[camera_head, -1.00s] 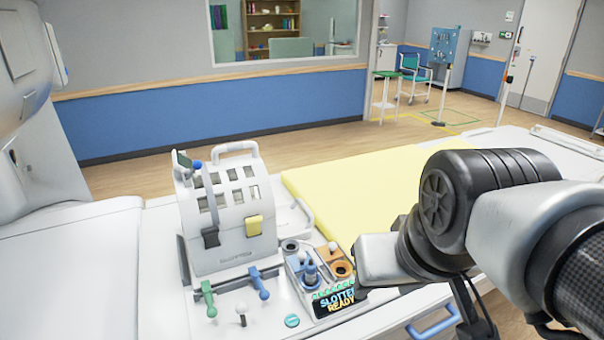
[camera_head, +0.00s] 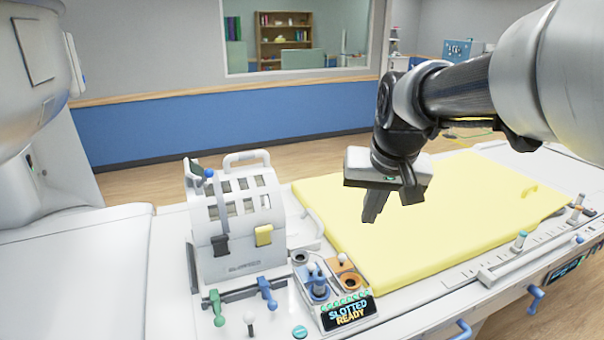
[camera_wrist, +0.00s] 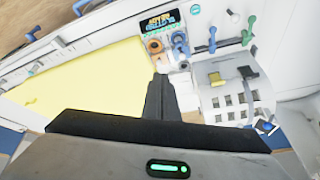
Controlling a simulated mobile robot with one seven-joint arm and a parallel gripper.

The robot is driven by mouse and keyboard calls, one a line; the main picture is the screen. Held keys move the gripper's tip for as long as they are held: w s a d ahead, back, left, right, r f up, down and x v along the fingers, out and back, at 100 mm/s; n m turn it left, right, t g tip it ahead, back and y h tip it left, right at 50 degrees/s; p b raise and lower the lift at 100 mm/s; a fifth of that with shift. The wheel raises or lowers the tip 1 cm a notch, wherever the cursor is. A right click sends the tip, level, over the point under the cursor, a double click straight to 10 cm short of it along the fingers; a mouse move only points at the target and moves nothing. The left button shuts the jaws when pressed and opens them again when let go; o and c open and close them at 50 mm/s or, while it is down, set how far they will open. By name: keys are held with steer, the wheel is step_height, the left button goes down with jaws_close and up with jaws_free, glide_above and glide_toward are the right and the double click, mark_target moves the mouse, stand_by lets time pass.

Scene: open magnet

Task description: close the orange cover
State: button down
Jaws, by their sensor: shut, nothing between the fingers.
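The orange cover's unit (camera_head: 350,281) is a small orange block with a round ring around a dark hole and a white knob behind it. It stands on the console right of a blue unit (camera_head: 317,286). I cannot tell clearly which orange part is the cover. In the wrist view the orange ring (camera_wrist: 154,46) shows just beyond the fingertips, near the blue unit (camera_wrist: 181,46). My gripper (camera_head: 372,212) is shut and empty, pointing down above the yellow pad, behind and above the orange unit, apart from it. Its dark fingers also show in the wrist view (camera_wrist: 160,85).
A white slotted housing (camera_head: 237,225) with a yellow tab stands left of the units. Green and blue levers (camera_head: 267,291) stand in front. A display (camera_head: 347,314) reads "SLOTTED READY". The yellow pad (camera_head: 450,225) stretches right, with free room above it.

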steer(key=w+f, duration=0.4)
steer(key=w, duration=0.3)
steer(key=w+f, duration=0.4)
steer(key=w, duration=0.3)
steer(key=m+g+h, duration=0.1)
glide_above(340, 258)
steer(key=w+d, duration=0.1)
steer(key=w, duration=0.2)
step_height(340, 258, down, 10)
steer(key=r, duration=0.1)
steer(key=x, duration=1)
steer(key=shift+d+f+p, duration=0.15)
steer(key=shift+d+p, duration=0.05)
steer(key=shift+p, duration=0.1)
steer(key=s, duration=0.3)
steer(key=shift+a+f+p, duration=0.2)
steer(key=shift+a+p, duration=0.15)
steer(key=shift+a, duration=0.05)
steer(key=shift+s+a+f, duration=0.1)
steer(key=shift+s+f, duration=0.1)
steer(key=shift+s, duration=0.2)
